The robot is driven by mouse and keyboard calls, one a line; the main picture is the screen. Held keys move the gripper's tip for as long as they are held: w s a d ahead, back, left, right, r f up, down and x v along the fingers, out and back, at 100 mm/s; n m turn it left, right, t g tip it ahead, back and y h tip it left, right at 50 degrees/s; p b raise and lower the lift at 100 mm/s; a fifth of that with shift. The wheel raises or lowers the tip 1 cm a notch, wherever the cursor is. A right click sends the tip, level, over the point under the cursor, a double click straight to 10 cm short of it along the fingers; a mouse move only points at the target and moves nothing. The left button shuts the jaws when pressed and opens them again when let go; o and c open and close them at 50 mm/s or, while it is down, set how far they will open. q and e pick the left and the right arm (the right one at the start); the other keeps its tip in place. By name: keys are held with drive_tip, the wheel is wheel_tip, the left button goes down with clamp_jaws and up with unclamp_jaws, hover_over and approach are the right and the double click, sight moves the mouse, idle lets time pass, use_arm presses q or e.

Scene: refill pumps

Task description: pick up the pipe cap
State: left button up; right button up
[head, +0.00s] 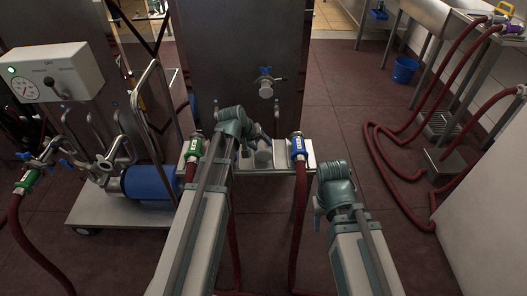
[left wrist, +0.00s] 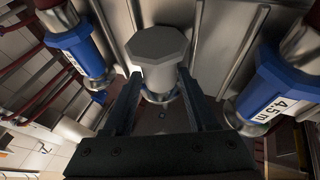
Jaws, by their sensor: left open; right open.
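A pale grey piece with an eight-sided face, which looks like the pipe cap (left wrist: 158,50), is in the upper middle of the left wrist view. A shiny rim shows at its lower end. My left gripper (left wrist: 160,88) is open, with its fingers reaching toward the cap, one on each side. Whether they touch it I cannot tell. In the head view a small grey cylinder (head: 263,159), likely the cap, sits on the metal shelf beside my left gripper (head: 256,137), which partly hides it. My right gripper (head: 318,214) hangs empty to the right, away from the shelf.
Blue couplings (left wrist: 276,92) stand close on both sides in the wrist view. A pump cart (head: 120,212) is at left. Red hoses (head: 385,175) lie at right.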

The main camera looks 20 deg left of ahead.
use_arm(q)
drive_tip(key=shift+w+d+f, duration=0.15)
drive_tip(key=shift+w+f, duration=0.1)
drive_tip(key=shift+f, duration=0.3)
drive_tip(key=shift+r, duration=0.1)
use_arm(e)
drive_tip(key=shift+f, duration=0.45)
use_arm(q)
clamp_jaws()
drive_tip(key=shift+r, duration=0.1)
use_arm(e)
drive_tip(key=shift+r, duration=0.15)
